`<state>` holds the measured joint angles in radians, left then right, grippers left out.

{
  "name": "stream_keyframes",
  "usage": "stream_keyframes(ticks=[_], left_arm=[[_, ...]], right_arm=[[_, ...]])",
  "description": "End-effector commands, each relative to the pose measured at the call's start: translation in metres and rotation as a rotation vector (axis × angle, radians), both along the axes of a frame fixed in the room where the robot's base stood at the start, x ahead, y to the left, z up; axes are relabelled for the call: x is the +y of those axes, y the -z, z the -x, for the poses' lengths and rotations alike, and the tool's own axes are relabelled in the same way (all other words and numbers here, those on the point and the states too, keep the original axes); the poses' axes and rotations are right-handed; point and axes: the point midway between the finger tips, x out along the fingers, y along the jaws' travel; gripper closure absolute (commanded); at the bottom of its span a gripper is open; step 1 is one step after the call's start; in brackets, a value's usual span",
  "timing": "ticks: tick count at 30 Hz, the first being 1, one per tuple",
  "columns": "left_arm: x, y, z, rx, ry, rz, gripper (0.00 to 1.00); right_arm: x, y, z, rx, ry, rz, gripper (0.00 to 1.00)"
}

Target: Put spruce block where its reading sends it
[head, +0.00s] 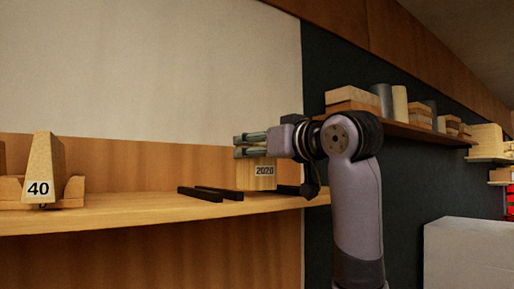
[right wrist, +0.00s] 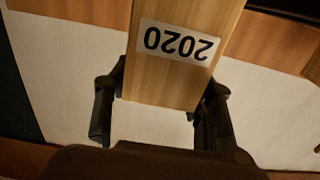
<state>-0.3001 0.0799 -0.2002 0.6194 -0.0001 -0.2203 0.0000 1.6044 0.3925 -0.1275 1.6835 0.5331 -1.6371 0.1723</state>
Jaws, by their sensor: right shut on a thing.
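The spruce block (head: 263,172) is a pale wooden block with a white label reading 2020. My right gripper (head: 246,146) is shut on it above the right end of the bench shelf. In the right wrist view the block (right wrist: 180,75) stands between the two dark fingers, its 2020 label upside down. I cannot tell whether its underside touches the shelf or the dark strips there. My left gripper is not in view.
Two dark strips (head: 210,193) lie on the wooden shelf (head: 130,208). At the left, a pale wedge (head: 42,165) marked 40 sits in a wooden holder (head: 73,191). A wall shelf (head: 420,132) behind my right arm carries wooden blocks and cylinders. A white box (head: 468,252) stands at lower right.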

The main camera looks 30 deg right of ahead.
Motion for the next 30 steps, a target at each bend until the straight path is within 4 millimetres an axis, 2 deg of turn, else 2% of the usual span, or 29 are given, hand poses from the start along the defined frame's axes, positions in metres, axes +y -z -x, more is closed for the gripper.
stream_keyframes(ticks=[9, 10, 18, 30], left_arm=[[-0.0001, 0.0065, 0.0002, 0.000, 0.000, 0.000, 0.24], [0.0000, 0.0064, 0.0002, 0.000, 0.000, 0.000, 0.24], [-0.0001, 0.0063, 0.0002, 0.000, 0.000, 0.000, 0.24], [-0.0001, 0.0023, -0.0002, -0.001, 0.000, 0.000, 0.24]], right_arm=[[-0.0001, 0.0070, 0.0001, -0.001, 0.000, 0.000, 0.87], [-0.0001, 0.0074, -0.0001, 0.000, 0.000, 0.000, 0.50], [-0.0001, 0.0072, -0.0001, 0.000, 0.000, 0.000, 0.32], [0.0000, 0.0027, 0.0000, 0.000, 0.000, 0.000, 0.30]])
